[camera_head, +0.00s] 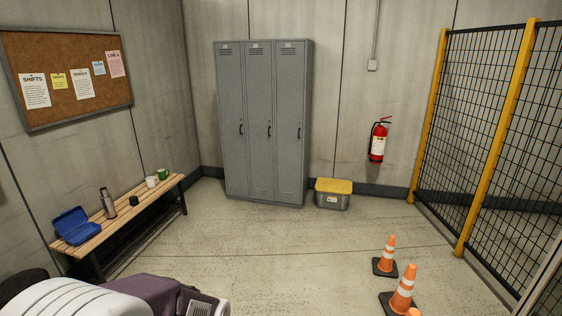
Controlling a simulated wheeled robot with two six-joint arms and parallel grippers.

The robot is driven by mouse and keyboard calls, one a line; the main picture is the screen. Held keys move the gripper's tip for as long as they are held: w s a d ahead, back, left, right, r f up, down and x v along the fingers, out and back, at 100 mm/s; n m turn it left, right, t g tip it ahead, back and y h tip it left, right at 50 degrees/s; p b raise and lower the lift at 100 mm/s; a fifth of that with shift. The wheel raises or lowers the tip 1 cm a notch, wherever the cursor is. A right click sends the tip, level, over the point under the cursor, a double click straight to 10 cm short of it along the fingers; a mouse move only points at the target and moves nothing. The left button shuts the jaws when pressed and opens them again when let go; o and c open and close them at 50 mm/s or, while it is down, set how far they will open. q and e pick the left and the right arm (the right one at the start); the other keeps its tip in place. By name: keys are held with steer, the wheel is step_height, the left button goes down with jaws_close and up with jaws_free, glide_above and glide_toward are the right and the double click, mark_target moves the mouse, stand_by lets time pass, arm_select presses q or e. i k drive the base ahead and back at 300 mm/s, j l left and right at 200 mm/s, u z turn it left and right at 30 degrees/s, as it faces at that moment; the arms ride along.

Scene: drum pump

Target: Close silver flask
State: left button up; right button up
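The silver flask (108,205) stands upright on the wooden bench (100,236) at the left. Its top is narrow, and its mouth is too small to make out. A small black piece (134,201), which looks like a cap or cup, sits on the bench just right of the flask and apart from it. Neither of my grippers shows in the head view.
An open blue box (75,228) lies left of the flask; white (152,182) and green (164,174) mugs stand at the bench's far end. Orange cones (402,290) stand at front right. A grey box with yellow lid (332,201) sits beside lockers (262,120). The middle floor is clear.

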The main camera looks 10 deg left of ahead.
mark_target(107, 200)
steer(key=i+j+u, duration=0.35)
steer(key=i, duration=0.45)
steer(key=i+j+u, duration=0.35)
steer(key=i, duration=0.45)
steer(key=i+l+u, duration=0.15)
steer(key=i+u, duration=0.2)
steer(key=i, duration=0.45)
steer(key=i+l+u, duration=0.35)
steer(key=i, duration=0.45)
steer(key=i+u, duration=0.15)
steer(key=i, duration=0.35)
steer(key=i+u, duration=0.15)
steer(key=i, duration=0.35)
steer(key=i+u, duration=0.15)
steer(key=i, duration=0.35)
steer(key=i+l+u, duration=0.2)
steer(key=i, duration=0.3)
steer(key=i+l+u, duration=0.15)
steer(key=i, duration=0.35)
steer(key=i+l+u, duration=0.15)
steer(key=i, duration=0.35)
